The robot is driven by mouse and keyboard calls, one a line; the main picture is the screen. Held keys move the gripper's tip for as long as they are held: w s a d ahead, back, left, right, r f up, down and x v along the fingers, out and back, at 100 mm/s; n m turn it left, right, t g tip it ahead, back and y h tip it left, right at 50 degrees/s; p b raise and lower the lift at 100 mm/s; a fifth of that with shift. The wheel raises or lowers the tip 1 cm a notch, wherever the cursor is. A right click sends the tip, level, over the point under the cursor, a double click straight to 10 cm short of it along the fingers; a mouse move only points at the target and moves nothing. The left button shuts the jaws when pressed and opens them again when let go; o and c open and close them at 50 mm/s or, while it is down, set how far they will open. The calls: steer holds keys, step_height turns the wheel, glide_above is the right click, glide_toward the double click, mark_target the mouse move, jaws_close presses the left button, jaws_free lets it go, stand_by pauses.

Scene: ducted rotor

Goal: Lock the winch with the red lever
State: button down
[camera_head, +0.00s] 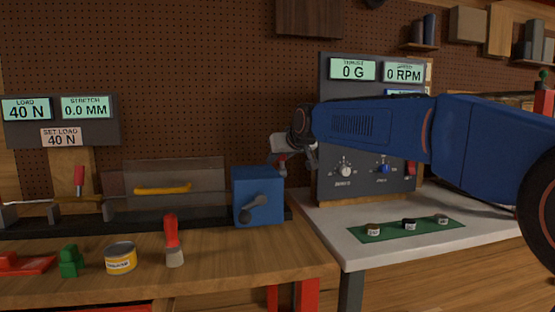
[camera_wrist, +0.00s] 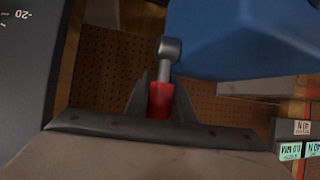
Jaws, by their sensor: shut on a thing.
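The winch is a blue box (camera_head: 258,197) with a grey crank on its front, at the right end of a dark rail. My gripper (camera_head: 283,158) is just right of the box's upper part. In the wrist view my gripper (camera_wrist: 161,90) has its two fingers on either side of the red lever (camera_wrist: 160,101) and is shut on its red grip. The lever's grey rod and round end (camera_wrist: 168,47) stick out beyond the fingers, near the blue box (camera_wrist: 235,40). The head view shows only a small red bit between the fingers.
A panel (camera_head: 368,185) with dials stands right of my gripper. A green mat (camera_head: 390,232) with small parts lies on the white table. A yellow tin (camera_head: 121,257) and a red-handled brush (camera_head: 172,240) stand on the wooden bench. The load display (camera_head: 27,108) reads 40 N.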

steer(key=c, duration=1.5)
jaws_free()
steer(key=shift+c, duration=0.2)
steer(key=shift+s+r, duration=0.1)
steer(key=v, duration=1.7)
steer(key=shift+s+d, duration=0.1)
steer(key=shift+d, duration=0.05)
